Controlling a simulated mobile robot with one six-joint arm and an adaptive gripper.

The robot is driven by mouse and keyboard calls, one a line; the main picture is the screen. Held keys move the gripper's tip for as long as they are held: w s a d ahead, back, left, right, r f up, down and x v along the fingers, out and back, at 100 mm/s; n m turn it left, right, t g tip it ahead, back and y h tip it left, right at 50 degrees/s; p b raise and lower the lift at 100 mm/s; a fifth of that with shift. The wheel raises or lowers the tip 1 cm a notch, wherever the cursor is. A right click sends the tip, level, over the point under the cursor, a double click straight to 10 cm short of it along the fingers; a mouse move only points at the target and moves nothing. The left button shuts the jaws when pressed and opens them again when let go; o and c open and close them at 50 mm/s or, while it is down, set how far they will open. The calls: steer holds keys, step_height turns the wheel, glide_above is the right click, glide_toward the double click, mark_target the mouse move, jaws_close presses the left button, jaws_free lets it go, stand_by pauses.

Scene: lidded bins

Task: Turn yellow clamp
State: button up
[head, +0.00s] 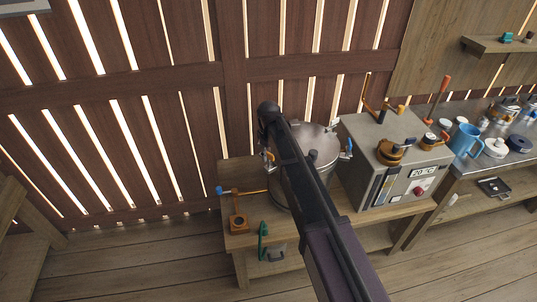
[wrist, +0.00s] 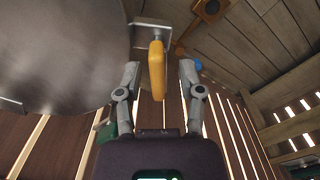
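The yellow clamp (wrist: 157,70) shows in the wrist view as an upright yellow handle on a grey metal bracket (wrist: 152,34), beside the large metal vessel (wrist: 60,50). My gripper (wrist: 160,66) is open, with one finger on each side of the handle. Gaps show between the handle and both fingers, so neither appears to touch it. In the head view the lidded metal vessel (head: 318,140) stands on a wooden bench, partly hidden by my dark arm. A small yellow-orange piece (head: 270,156) shows at its left edge. My fingers are hidden there.
A blue-ended lever on an orange-brown base (head: 238,222) stands on the bench left of the vessel. A grey machine with a display (head: 385,165) stands close on the right. A blue-handled clamp (head: 348,148) is on the vessel's right side. A slatted wall rises behind.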

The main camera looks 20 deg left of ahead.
mark_target(269, 153)
steer(key=shift+m, duration=0.3)
stand_by(0.5)
steer(key=m, duration=0.4)
steer(key=shift+w, duration=0.1)
steer(key=m, duration=1.5)
steer(key=shift+r+m, duration=0.2)
steer(key=shift+m, duration=0.1)
step_height(269, 153, up, 14)
steer(key=p, duration=1.4)
steer(key=s+d+f+n+b, duration=0.1)
steer(key=s+d+f+b, duration=0.1)
steer(key=d, duration=0.7)
steer(key=s+d+f+n+b, duration=0.1)
steer(key=s+d+f+b, duration=0.1)
steer(key=d, duration=0.8)
steer(key=s+d+f+n+b, duration=0.2)
steer(key=d+f+b, duration=0.2)
steer(key=d, duration=0.6)
steer(key=shift+f, duration=0.45)
